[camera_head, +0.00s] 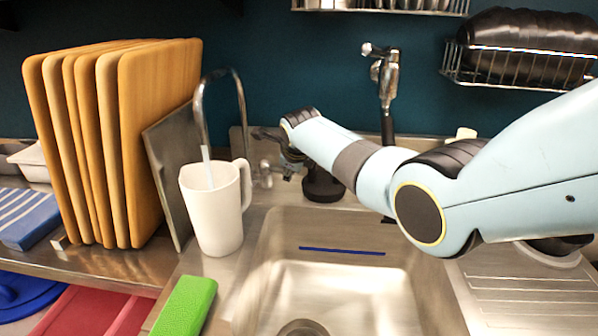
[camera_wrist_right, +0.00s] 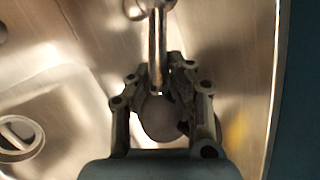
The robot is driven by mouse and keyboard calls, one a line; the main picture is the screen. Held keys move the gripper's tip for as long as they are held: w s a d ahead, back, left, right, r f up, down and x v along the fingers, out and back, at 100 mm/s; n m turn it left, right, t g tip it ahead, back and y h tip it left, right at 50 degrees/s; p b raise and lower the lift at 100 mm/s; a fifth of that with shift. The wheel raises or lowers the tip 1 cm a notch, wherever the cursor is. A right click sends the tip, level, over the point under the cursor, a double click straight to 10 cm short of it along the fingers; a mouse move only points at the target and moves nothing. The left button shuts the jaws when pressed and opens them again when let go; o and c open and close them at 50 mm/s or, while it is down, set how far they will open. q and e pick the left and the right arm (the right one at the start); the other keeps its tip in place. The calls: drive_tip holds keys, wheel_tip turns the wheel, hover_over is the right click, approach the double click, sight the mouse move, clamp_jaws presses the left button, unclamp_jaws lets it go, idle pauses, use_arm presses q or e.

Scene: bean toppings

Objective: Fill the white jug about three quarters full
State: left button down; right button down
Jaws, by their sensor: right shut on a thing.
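The white jug (camera_head: 213,222) stands upright under the curved metal tap (camera_head: 238,92), left of the sink basin. A pale stream of water (camera_head: 207,166) runs from the spout into the jug's mouth. The water level inside is hidden by the jug's wall. My right gripper (camera_head: 268,134) is behind and right of the jug, by the tap's base. In the right wrist view, the gripper (camera_wrist_right: 158,82) is shut on a shiny metal tap lever (camera_wrist_right: 157,45). The head view does not show the grip clearly. My left gripper is not in view.
Wooden boards (camera_head: 150,130) and a metal sheet (camera_head: 172,165) stand left of the jug. A green sponge (camera_head: 186,305) lies in front. The sink (camera_head: 350,285) is empty. A second tap fixture (camera_head: 388,80) rises at the back. My right arm spans the right side.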

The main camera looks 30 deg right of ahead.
drive_tip(key=shift+a+f, duration=0.1)
drive_tip(key=c, duration=1.2)
unclamp_jaws()
drive_tip(key=shift+a, duration=0.1)
drive_tip(key=shift+c, duration=0.2)
drive_tip(key=shift+o, duration=0.2)
drive_tip(key=v, duration=1.2)
